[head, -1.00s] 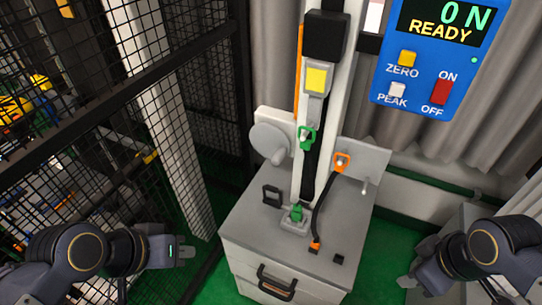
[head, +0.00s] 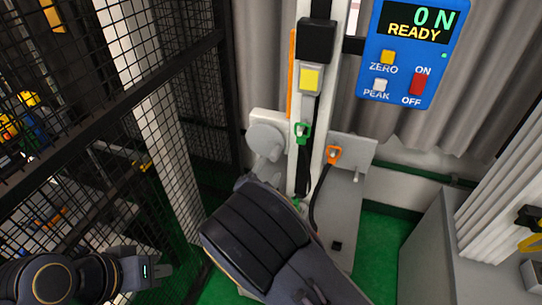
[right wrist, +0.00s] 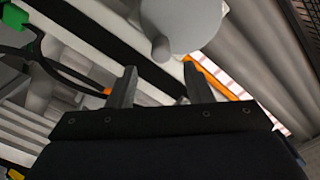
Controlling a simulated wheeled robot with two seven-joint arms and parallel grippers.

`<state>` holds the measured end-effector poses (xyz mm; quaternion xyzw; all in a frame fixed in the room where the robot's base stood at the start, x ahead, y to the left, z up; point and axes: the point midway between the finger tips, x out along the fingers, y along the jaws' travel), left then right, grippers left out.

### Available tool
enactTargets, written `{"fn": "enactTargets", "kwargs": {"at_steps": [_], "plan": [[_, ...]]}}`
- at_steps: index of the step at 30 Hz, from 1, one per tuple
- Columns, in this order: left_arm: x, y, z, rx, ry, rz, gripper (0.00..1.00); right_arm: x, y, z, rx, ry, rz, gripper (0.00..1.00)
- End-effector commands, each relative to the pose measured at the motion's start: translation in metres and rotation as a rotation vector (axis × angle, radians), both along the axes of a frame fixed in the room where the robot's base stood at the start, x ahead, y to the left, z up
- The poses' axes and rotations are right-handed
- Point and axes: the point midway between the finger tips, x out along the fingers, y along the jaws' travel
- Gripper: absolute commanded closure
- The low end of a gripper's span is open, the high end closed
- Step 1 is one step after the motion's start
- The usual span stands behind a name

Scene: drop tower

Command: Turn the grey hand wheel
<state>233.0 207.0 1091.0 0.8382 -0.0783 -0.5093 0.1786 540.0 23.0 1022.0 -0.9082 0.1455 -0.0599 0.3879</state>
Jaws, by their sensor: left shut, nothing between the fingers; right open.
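The grey hand wheel (head: 265,138) is a round disc with a stubby handle, on a pale plate left of the white column. It also shows at the top of the right wrist view (right wrist: 182,22), with its handle pointing down in that picture. My right gripper (right wrist: 158,75) is open and empty. Its fingers point toward the wheel, with the handle beyond and between the fingertips and apart from them. In the head view my right arm hides that gripper. My left gripper (head: 160,271) is shut and empty at the lower left, well away from the wheel.
Black mesh fencing (head: 100,90) stands left. A blue display (head: 412,50) reads "0 N READY".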

Motion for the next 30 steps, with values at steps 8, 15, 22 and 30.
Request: {"fn": "enactTargets", "kwargs": {"at_steps": [8, 15, 22, 30], "plan": [[0.0, 0.0, 0.009, 0.0, 0.0, 0.0, 1.0, 0.032, -0.007, 0.001, -0.026, 0.001, 0.008, 0.54], [0.0, 0.0, 0.016, 0.0, 0.0, 0.0, 1.0, 0.064, -0.017, 0.001, -0.023, 0.001, 0.009, 0.54], [0.0, 0.0, 0.017, 0.0, 0.0, 0.0, 1.0, 0.074, -0.02, 0.0, -0.023, 0.001, 0.011, 0.54], [0.0, 0.0, 0.017, 0.0, 0.0, 0.0, 1.0, 0.074, -0.02, -0.001, -0.022, 0.001, 0.011, 0.66]]}}
